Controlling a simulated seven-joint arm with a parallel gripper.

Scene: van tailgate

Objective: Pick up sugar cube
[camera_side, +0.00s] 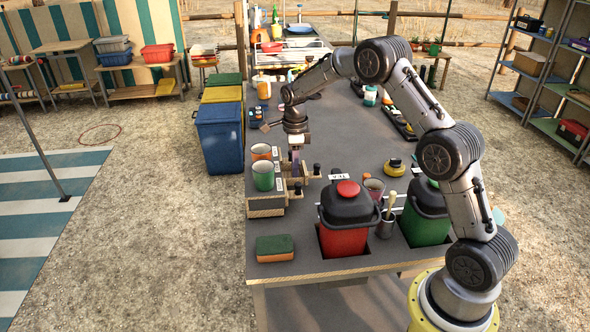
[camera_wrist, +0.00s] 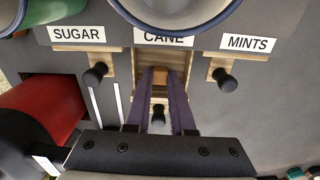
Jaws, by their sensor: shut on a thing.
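In the wrist view, a small brown cube (camera_wrist: 160,77) sits between the fingertips of my gripper (camera_wrist: 161,80). The purple fingers are shut on it at the open drawer (camera_wrist: 159,96) under the label CANE. This middle drawer's dark knob (camera_wrist: 158,117) stands farther out than the knobs under SUGAR (camera_wrist: 96,74) and MINTS (camera_wrist: 223,79). In the side view, my gripper (camera_side: 296,172) points down at the small wooden drawer unit (camera_side: 266,205); the cube is too small or hidden to make out there. Whether the cube is clear of the drawer floor cannot be told.
An orange cup (camera_side: 262,153) and a green cup (camera_side: 264,178) stand on the unit, left of my gripper. A red bin (camera_side: 343,238) and a green bin (camera_side: 425,222) are set in the counter at right. A sponge (camera_side: 275,248) lies in front. The counter's middle is fairly clear.

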